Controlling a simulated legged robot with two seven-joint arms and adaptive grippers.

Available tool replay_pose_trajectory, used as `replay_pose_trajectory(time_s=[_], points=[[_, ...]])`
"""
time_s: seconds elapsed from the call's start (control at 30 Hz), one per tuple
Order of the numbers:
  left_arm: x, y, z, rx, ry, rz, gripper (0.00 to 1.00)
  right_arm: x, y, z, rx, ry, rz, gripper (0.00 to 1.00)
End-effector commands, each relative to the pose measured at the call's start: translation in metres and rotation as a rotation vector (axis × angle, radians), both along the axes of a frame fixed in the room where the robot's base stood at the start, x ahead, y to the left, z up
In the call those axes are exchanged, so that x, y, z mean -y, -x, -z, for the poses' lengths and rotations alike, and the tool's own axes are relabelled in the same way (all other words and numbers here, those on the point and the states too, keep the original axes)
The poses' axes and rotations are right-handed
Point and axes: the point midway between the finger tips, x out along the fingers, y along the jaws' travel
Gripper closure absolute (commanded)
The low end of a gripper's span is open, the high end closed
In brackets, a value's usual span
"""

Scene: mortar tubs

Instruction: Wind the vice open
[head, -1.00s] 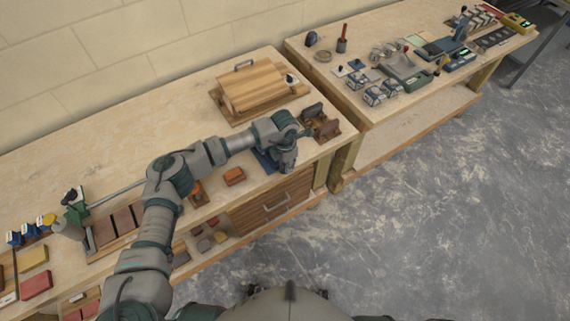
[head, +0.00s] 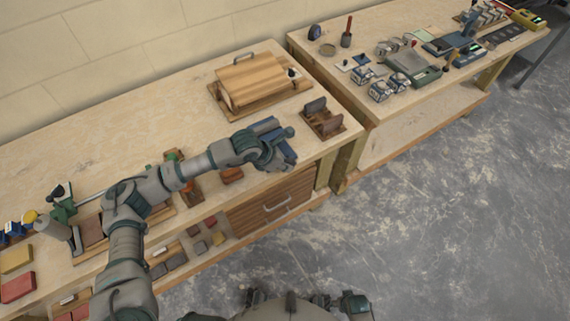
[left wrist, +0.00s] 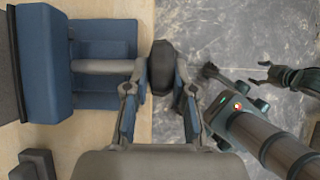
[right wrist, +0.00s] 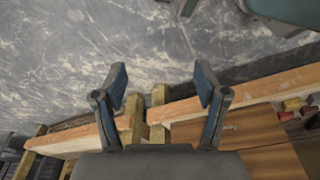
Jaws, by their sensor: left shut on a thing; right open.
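The blue vice (head: 264,126) sits at the front edge of the near bench. In the left wrist view its blue body (left wrist: 42,65) is at the left, with a grey screw (left wrist: 105,67) running right to a dark rounded handle (left wrist: 162,65) beyond the bench edge. My left gripper (left wrist: 161,82) is shut on that handle, a finger on each side; in the head view the left gripper (head: 282,158) partly covers the vice. The width of the jaw gap is unclear. My right gripper (right wrist: 161,85) is open and empty over the floor in front of the bench.
A wooden box (head: 252,82) stands behind the vice, and a wooden holder with dark uprights (head: 325,121) to its right. A drawer (head: 272,204) is below. A second bench (head: 415,107) carries many small items. The floor (head: 420,220) in front is clear.

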Motion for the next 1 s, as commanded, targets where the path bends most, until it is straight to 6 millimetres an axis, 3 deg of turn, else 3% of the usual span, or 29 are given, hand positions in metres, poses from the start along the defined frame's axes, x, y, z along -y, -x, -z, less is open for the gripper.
replay_pose_trajectory(time_s=[0.3, 0.67, 0.7, 0.77, 1.0], points=[[-0.002, -0.005, -0.005, 0.046, 0.047, -0.007, 1.0, -0.001, -0.008, -0.022, 0.009, -0.001, 0.002, 0.28], [-0.003, -0.005, -0.006, 0.048, 0.048, -0.009, 1.0, -0.001, -0.009, -0.023, 0.008, -0.001, 0.002, 0.28], [-0.003, -0.005, -0.006, 0.048, 0.048, -0.008, 0.65, -0.001, -0.009, -0.023, 0.008, -0.001, 0.002, 0.28], [-0.002, -0.005, -0.006, 0.047, 0.047, -0.008, 0.5, -0.001, -0.009, -0.023, 0.008, -0.001, 0.002, 0.28], [-0.002, -0.002, -0.003, 0.039, 0.045, -0.005, 0.5, -0.001, -0.009, -0.023, 0.009, -0.001, 0.002, 0.28]])
